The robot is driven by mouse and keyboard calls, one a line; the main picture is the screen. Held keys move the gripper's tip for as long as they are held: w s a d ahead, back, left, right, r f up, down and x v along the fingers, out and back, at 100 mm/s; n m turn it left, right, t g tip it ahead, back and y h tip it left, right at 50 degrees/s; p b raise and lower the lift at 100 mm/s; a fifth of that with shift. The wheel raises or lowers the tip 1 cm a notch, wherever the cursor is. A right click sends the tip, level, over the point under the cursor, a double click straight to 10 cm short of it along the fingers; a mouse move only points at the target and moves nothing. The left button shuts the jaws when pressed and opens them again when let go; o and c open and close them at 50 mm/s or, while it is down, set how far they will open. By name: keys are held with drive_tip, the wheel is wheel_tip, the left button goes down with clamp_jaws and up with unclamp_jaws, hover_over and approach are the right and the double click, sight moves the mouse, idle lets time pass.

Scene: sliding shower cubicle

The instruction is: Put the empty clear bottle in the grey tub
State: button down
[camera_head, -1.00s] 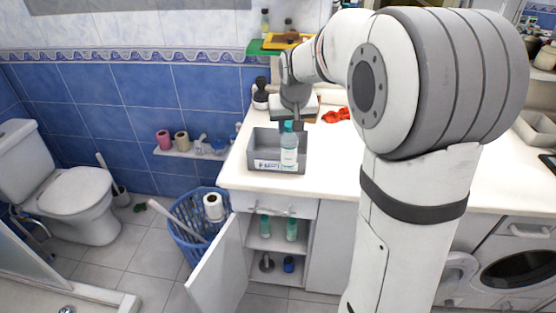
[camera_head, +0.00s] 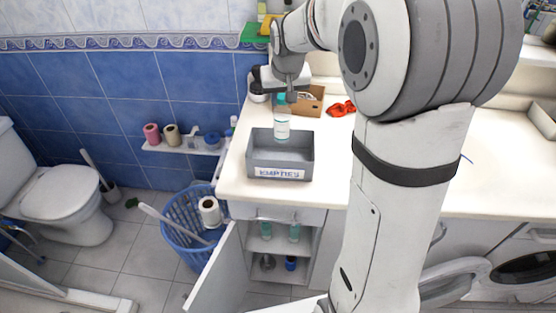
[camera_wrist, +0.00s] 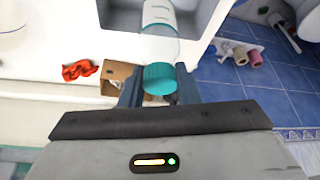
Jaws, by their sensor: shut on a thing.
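The clear bottle (camera_head: 282,124) has a teal cap and a pale label. My gripper (camera_head: 281,96) is shut on it at the cap end and holds it upright. In the head view the bottle shows in front of the back part of the grey tub (camera_head: 280,172), which stands on the white counter with an "EMPTIES" label on its front. In the wrist view the teal cap (camera_wrist: 159,78) sits between my two dark fingers, and the bottle body reaches over the grey tub (camera_wrist: 195,22). I cannot tell how far the bottle's base is above the tub floor.
A brown box (camera_head: 311,101) and a red cloth (camera_head: 341,109) lie behind the tub on the counter (camera_head: 335,165). Below, a cabinet door (camera_head: 216,270) stands open, showing teal-capped bottles on a shelf. A blue basket (camera_head: 186,237) stands left on the floor.

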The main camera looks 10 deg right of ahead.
sight(282, 128)
wheel_tip(282, 128, down, 10)
drive_tip(key=shift+r+p, duration=0.1)
drive_tip(key=shift+p, duration=0.65)
drive_tip(key=shift+s, duration=0.1)
drive_tip(key=c, duration=1.1)
unclamp_jaws()
drive_tip(key=shift+f, duration=0.2)
